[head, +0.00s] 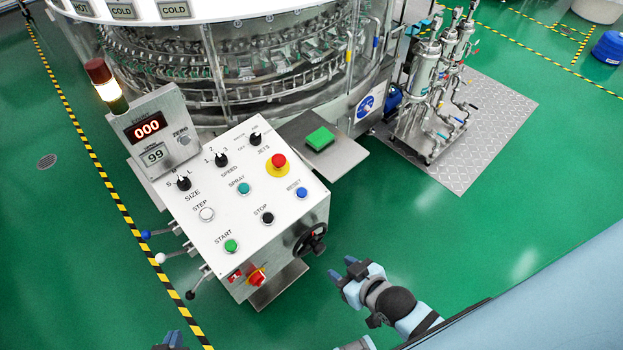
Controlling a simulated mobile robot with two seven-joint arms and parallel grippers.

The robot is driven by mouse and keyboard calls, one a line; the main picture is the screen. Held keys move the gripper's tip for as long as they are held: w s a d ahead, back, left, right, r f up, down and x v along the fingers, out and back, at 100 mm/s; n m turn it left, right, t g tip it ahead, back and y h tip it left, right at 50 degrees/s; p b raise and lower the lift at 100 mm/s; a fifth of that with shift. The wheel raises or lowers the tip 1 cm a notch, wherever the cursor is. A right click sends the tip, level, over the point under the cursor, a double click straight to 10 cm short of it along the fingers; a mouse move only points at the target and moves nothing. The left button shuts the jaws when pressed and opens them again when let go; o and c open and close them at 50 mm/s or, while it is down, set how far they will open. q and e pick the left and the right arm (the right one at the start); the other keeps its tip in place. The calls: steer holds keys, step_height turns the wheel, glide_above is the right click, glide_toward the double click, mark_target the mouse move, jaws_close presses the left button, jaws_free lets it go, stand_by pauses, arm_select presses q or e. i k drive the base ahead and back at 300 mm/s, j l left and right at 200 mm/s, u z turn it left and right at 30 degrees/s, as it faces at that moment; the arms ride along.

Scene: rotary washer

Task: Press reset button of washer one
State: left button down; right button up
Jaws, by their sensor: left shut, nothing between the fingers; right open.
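The control panel (222,228) of the washer (240,75) stands left of centre with a white sloped top. Its blue button marked RESET (301,192) sits near the right edge, uncovered. My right gripper (347,270) is open and empty, below and to the right of the panel, apart from it. My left gripper (171,339) shows only its tips at the bottom edge, left of the panel's base. It is shut and empty; the rest is cut off.
Near RESET are a black STOP button (267,217), a teal SPRAY button (243,188) and a red emergency button (278,161). A black handwheel (311,240) juts from the panel's right side. Green floor (480,240) is clear to the right.

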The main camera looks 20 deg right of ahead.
mark_target(301, 193)
steer(key=i+l, duration=0.1)
steer(key=l, duration=0.3)
steer(key=i+l, duration=0.1)
steer(key=l, duration=0.3)
steer(key=i+l, duration=0.15)
steer(key=l, duration=0.2)
